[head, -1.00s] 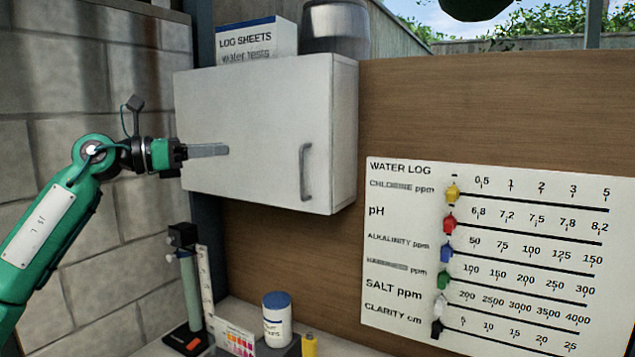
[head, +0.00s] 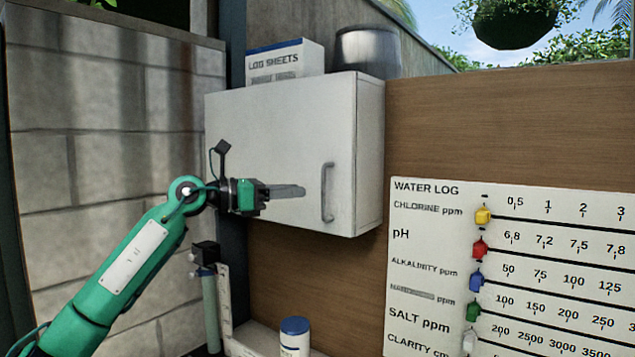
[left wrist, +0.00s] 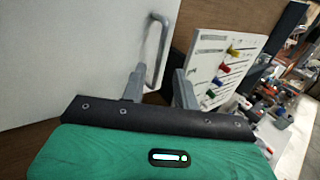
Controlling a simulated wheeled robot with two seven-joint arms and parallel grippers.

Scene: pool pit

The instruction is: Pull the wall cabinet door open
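The white wall cabinet (head: 275,140) is shut. Its grey vertical bar handle (head: 328,192) is near the right edge of the door. My left gripper (head: 303,190) is in front of the door, with its fingertips a little left of the handle in the head view. In the left wrist view the two fingers of my left gripper (left wrist: 159,74) are spread apart. The handle (left wrist: 158,48) shows just past the fingertips, nearer the left finger. I cannot tell whether they touch. Nothing is held. My right gripper is not in view.
A log sheets box (head: 285,62) and a dark round container (head: 368,52) stand on the cabinet. A water log board (head: 510,265) with coloured sliders hangs to the right. Below are a blue-lidded white tub (head: 295,338) and a test stand (head: 208,285).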

